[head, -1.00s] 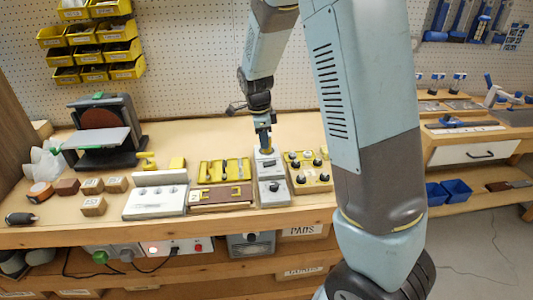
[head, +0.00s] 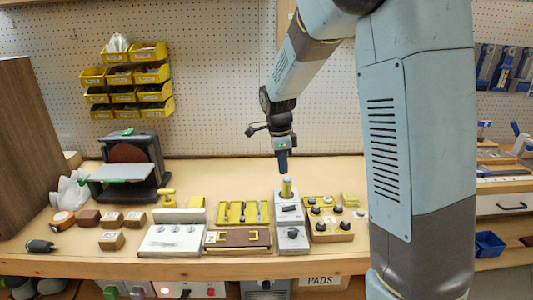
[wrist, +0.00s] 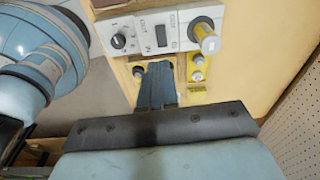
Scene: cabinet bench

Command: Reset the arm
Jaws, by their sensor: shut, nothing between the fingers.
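My arm reaches over the bench from the upper right in the head view. My gripper (head: 283,172) points down above the grey control box (head: 291,236), its fingers together with nothing between them. A yellow cylinder with a pale top (head: 287,187) stands upright on the box's far end, just below the fingertips. In the wrist view my gripper (wrist: 157,70) shows as dark closed fingers. The cylinder (wrist: 203,36) stands there to the upper right of them, apart from them, and the box's dark knob (wrist: 118,41) is to the left.
A yellow board with dark knobs (head: 330,226) lies right of the box. A yellow tool tray (head: 243,211), a brown plate (head: 237,238) and a white panel (head: 172,241) lie left. A disc sander (head: 127,168) stands farther left. Pegboard (head: 225,90) rises behind.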

